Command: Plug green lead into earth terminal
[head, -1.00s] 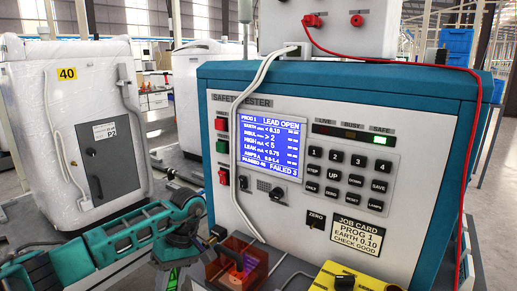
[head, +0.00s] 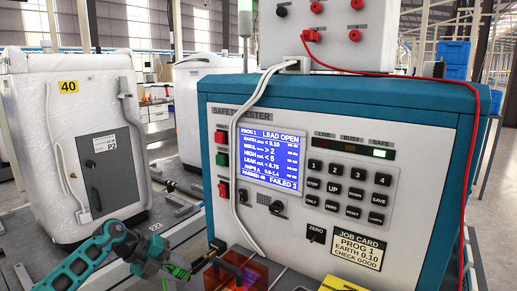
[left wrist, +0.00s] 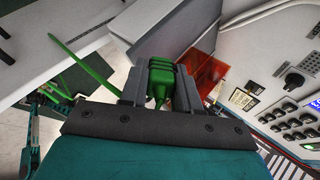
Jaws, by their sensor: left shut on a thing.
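My left gripper (left wrist: 158,88) is shut on the green plug (left wrist: 161,76) of the green lead in the left wrist view. A green strand (left wrist: 78,62) shows to the left of the fingers. In the head view my left gripper is low and small, left of the tester's front, with a bit of green lead (head: 178,271) by it. The safety tester (head: 300,165) is teal and white, and its screen (head: 269,160) reads LEAD OPEN. A box (head: 330,45) on top carries red and black terminals. I cannot tell which terminal is earth. My right gripper is out of view.
A translucent orange-red box (head: 243,272) stands before the tester at the bottom; it also shows in the left wrist view (left wrist: 207,72). A yellow item (head: 340,284) is at the bottom edge. A red cable (head: 400,75) and a white cable (head: 236,130) hang over the tester. A wrapped appliance (head: 70,140) stands left.

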